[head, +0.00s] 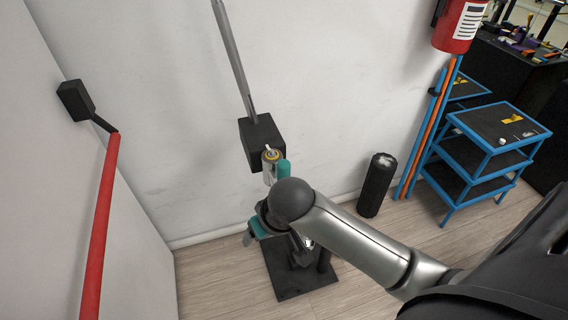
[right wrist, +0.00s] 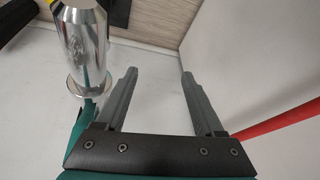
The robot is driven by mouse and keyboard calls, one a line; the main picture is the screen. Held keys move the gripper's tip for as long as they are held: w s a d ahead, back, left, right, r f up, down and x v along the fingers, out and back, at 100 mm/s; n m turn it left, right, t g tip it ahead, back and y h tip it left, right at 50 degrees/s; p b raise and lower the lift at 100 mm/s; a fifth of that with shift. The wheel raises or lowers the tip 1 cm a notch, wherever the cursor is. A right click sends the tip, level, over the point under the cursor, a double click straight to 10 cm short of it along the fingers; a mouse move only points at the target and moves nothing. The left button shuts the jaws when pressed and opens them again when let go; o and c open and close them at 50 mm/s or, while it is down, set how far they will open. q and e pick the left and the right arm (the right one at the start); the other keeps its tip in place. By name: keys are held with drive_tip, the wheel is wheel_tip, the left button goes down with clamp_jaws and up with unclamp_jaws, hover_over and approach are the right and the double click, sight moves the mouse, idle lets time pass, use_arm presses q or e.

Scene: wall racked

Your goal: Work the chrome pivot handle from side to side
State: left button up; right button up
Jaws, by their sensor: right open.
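A long chrome bar (head: 236,62), which looks like the pivot handle, rises from a black block (head: 258,135) against the white wall and leans up to the left. My right gripper (right wrist: 158,75) is open, with nothing between its two grey fingers in the right wrist view. In the head view it is below the block, with its teal body partly behind my arm and its fingertips not clear. A shiny metal cylinder (right wrist: 86,45) stands beside it on the left in the right wrist view, outside the fingers. My left gripper is not in view.
A red bar (head: 100,220) on a black mount (head: 76,100) runs along the left wall. A black base plate (head: 300,283) lies on the floor.

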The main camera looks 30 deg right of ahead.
drive_tip(key=w+d+r+m+h+p, duration=0.1)
drive_tip(key=w+d+r, duration=0.1)
drive_tip(key=r, duration=0.4)
drive_tip(key=w+d+r+m+p, duration=0.1)
drive_tip(key=w+d+r, duration=0.1)
drive_tip(key=r, duration=0.3)
drive_tip(key=m+h, duration=0.2)
drive_tip(key=m, duration=0.1)
approach(284, 165)
use_arm(q)
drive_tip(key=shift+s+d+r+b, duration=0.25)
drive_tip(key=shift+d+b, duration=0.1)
drive_tip(key=shift+b, duration=0.65)
use_arm(e)
drive_tip(key=x, duration=1.2)
drive_tip(key=shift+c, duration=0.2)
clamp_jaws()
